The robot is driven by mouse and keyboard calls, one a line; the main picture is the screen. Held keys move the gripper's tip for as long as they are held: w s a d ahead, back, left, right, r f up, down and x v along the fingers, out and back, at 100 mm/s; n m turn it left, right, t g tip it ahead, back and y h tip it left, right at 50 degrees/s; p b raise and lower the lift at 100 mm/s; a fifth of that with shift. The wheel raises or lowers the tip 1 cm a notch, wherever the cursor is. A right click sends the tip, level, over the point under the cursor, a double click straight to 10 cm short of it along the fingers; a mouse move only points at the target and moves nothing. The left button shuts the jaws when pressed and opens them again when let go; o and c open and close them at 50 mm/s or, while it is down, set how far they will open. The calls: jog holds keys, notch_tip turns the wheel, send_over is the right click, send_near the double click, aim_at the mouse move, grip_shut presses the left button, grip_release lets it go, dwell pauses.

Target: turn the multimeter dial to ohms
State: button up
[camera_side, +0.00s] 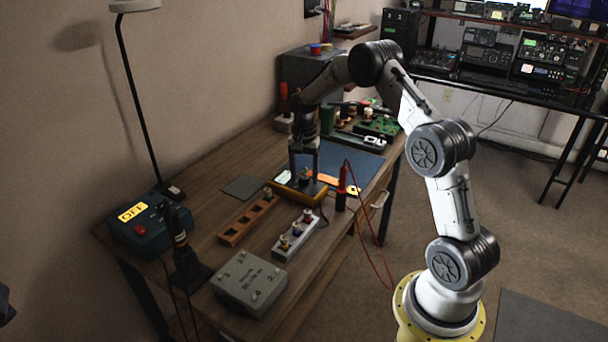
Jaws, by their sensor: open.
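The multimeter (314,200), dark-faced with a yellow-orange edge, lies on the workbench near the front of the blue mat. A pale patch, probably its display, shows at its left end. My gripper (304,173) points straight down over the multimeter, with its two dark fingers apart on either side of a small dark knob, the dial (304,182). I cannot tell whether the fingers touch the dial. The dial's pointer and its markings are too small and dark to read.
A red probe in a black holder (341,195) stands close right of the multimeter, its red cable hanging over the edge. A wooden block with holes (234,232), a white knob strip (284,249), a grey box (249,283) and a teal "OFF" box (130,234) stand nearer. A green board (378,127) lies behind.

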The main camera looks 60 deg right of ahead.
aim_at(302, 178)
notch_tip(302, 178, up, 14)
jog(key=shift+f, duration=0.15)
dwell(0.4)
jog(key=a+r+n+t, duration=0.1)
jog(key=a+r+t, duration=0.1)
jog(key=a+r, duration=0.55)
jog(key=s+a+r+n+t, duration=0.2)
jog(key=s+a+r+n, duration=0.2)
jog(key=s+a+r, duration=0.55)
jog(key=s+a+f+n+t, duration=0.1)
jog(key=s+a+n, duration=0.2)
jog(key=s, duration=0.4)
jog(key=s+a+f+n+t, duration=0.1)
jog(key=s+a+n, duration=0.15)
jog(key=s, duration=0.35)
jog(key=s+a+f+n, duration=0.1)
jog(key=s+f+n, duration=0.3)
jog(key=s+f, duration=0.2)
jog(key=shift+f+n, duration=0.35)
jog(key=shift+f, duration=0.45)
